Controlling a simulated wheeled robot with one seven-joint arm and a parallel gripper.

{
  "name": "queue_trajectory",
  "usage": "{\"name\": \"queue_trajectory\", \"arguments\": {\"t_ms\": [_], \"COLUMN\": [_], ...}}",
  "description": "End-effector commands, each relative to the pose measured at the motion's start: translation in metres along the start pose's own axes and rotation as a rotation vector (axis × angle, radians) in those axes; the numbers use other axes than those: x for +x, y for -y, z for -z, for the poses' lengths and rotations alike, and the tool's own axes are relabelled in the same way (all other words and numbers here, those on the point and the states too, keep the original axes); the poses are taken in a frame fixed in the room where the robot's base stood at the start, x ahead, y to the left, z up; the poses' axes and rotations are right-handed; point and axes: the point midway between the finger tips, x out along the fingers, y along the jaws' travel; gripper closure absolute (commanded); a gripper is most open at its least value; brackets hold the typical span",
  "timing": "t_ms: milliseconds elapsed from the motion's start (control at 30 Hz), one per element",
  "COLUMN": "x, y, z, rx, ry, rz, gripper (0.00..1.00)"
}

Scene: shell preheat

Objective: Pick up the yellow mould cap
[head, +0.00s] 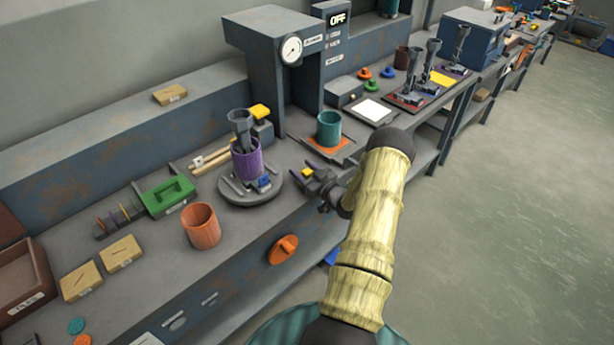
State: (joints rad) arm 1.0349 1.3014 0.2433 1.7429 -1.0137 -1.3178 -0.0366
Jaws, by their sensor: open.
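A yellow cap-like piece (260,111) sits on a dark block behind and to the right of the purple cylinder (247,168). The cylinder stands on a round grey turntable (262,196) with a dark funnel (240,122) in its top. My gripper (308,178) is open over the bench, right of the turntable and well in front of the yellow piece. A small yellow patch (307,172) shows at my gripper's jaws; I cannot tell if it is a separate thing or part of the gripper.
A teal cup (329,128) stands on an orange plate under the press with a gauge (292,49). An orange cup (201,225) and a green box (168,197) stand to the left. Wooden sticks (212,157) lie behind the turntable. Open floor (500,220) is at right.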

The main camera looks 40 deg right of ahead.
Motion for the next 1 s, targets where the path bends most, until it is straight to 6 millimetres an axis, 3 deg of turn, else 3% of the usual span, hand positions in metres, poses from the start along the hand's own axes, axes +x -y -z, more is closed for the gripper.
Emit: {"name": "queue_trajectory", "arguments": {"t_ms": [500,767,1000], "x": [0.0008,0.0001,0.0002], "y": [0.0007,-0.0004,-0.0003], "z": [-0.0006,-0.0006,-0.0002], "rx": [0.0,0.0,0.0], "ry": [0.001,0.001,0.0], "rz": [0.001,-0.001,-0.001], "gripper": [0.49,0.97,0.97]}}
